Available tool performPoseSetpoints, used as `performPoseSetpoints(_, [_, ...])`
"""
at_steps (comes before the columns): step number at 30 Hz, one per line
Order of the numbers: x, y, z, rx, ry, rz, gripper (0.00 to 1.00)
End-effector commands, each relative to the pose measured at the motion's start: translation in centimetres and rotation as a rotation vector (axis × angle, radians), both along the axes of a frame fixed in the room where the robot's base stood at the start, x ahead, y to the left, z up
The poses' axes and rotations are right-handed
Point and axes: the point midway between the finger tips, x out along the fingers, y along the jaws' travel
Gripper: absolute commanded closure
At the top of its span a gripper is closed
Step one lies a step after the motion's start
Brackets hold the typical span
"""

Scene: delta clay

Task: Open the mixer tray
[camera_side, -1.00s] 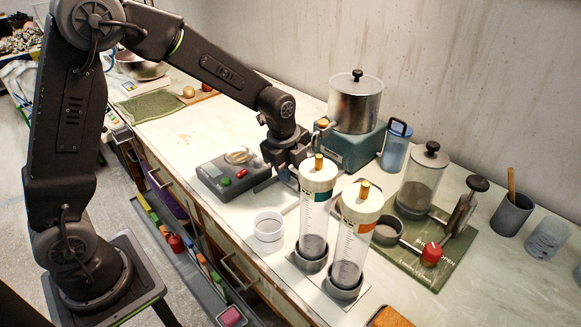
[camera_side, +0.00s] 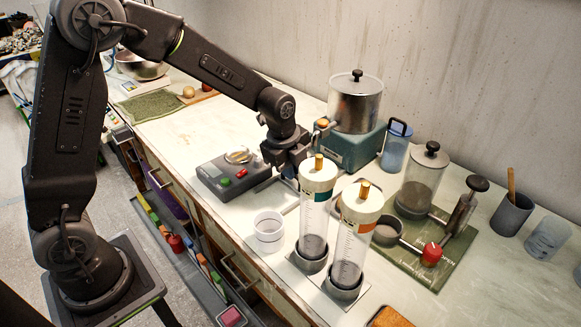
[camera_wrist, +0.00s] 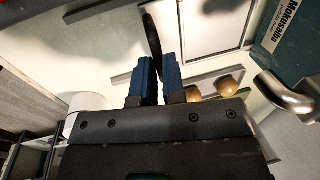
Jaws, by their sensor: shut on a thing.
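My gripper (camera_side: 289,172) points down over the bench, between the grey button unit and the two clear cylinders. In the wrist view its blue fingers (camera_wrist: 159,78) are closed around a thin dark piece (camera_wrist: 152,38), which sticks out beyond the tips. I cannot tell for certain what this piece belongs to. A pale, dark-edged flat panel (camera_wrist: 215,22) lies just beyond it. No part is clearly recognisable as the mixer tray. The cylinders hide part of the area below my gripper.
Two capped clear cylinders (camera_side: 316,215) (camera_side: 355,240) stand close at the right. A white cup (camera_side: 268,232) is in front. A metal pot (camera_side: 354,101) with a spout sits on a teal base (camera_side: 350,146) behind.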

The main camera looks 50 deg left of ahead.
Motion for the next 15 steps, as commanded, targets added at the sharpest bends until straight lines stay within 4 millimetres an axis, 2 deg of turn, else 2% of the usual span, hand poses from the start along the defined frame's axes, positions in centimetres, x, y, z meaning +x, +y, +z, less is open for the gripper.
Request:
performPoseSetpoints(5, [-1.7, 0.0, 0.1, 0.0, 0.0, 0.0, 1.0])
performPoseSetpoints(12, [-6.9, 0.0, 0.2, 0.0, -0.003, 0.0, 1.0])
performPoseSetpoints(15, [-8.5, 0.0, 0.1, 0.0, -0.003, 0.0, 1.0])
